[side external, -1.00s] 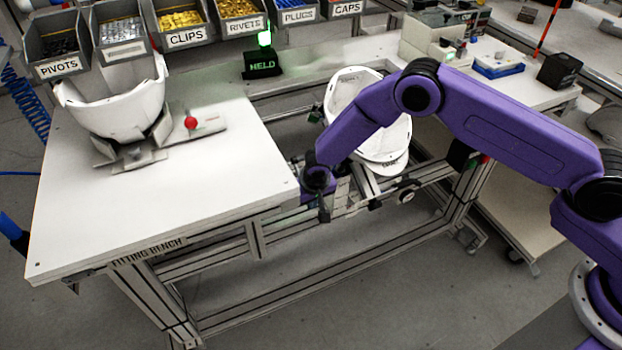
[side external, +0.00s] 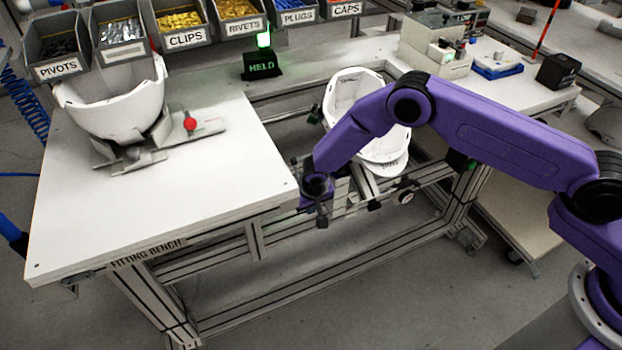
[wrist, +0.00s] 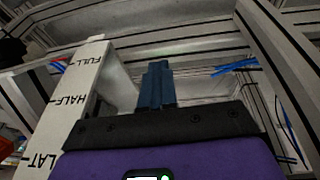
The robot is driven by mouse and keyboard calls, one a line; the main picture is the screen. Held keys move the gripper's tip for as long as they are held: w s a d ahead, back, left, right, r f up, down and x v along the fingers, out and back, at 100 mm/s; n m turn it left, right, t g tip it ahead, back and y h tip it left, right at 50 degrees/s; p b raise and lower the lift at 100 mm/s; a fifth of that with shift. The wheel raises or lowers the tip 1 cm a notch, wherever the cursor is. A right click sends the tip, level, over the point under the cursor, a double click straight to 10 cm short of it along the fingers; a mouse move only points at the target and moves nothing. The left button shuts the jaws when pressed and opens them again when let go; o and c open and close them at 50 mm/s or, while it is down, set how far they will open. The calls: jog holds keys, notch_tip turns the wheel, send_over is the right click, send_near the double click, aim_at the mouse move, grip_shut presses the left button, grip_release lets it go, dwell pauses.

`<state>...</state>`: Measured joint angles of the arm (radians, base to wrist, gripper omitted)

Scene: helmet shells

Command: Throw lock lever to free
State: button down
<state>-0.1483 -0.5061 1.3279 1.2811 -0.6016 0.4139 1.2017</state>
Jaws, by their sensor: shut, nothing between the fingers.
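My gripper (wrist: 156,68) shows in the wrist view with its blue fingers together and nothing between them. In the side view my wrist is low at the bench's inner right corner, and the fingertips cannot be made out there. A white helmet shell (side external: 343,86) sits in a frame in the bench opening, partly behind my arm. A black box sign (side external: 263,66) reads HELD, with a green lamp lit on top. I cannot pick out the lock lever with certainty; my wrist hides part of that area. A white scale strip (wrist: 76,105) marked FULL, HALF and LAT stands left of the fingers.
The white fitting bench (side external: 200,190) is mostly clear in front. A second white shell (side external: 112,105) stands on a fixture beside a red knob (side external: 190,124). Labelled bins (side external: 184,38) line the back. Metal frame rails (wrist: 190,45) lie close around the fingers.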

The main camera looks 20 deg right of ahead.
jog(key=v, duration=1.7)
jog(key=shift+s+r, duration=0.15)
jog(key=shift+r, duration=0.05)
jog(key=s+d+r+n+g, duration=0.1)
jog(key=s+d+r+n, duration=0.2)
jog(key=s+d+r, duration=0.3)
jog(key=s+d+r+n, duration=0.3)
jog(key=s+r, duration=0.2)
jog(key=s, duration=0.3)
jog(key=s+d+r+n+g, duration=0.1)
jog(key=s+d+r+n, duration=0.1)
jog(key=s+d, duration=0.5)
jog(key=s+d+r+n+g+y, duration=0.1)
jog(key=s+d+n, duration=0.3)
jog(key=s+d, duration=0.3)
jog(key=s, duration=0.5)
jog(key=shift+d+r+n, duration=0.3)
jog(key=shift+d+r, duration=0.1)
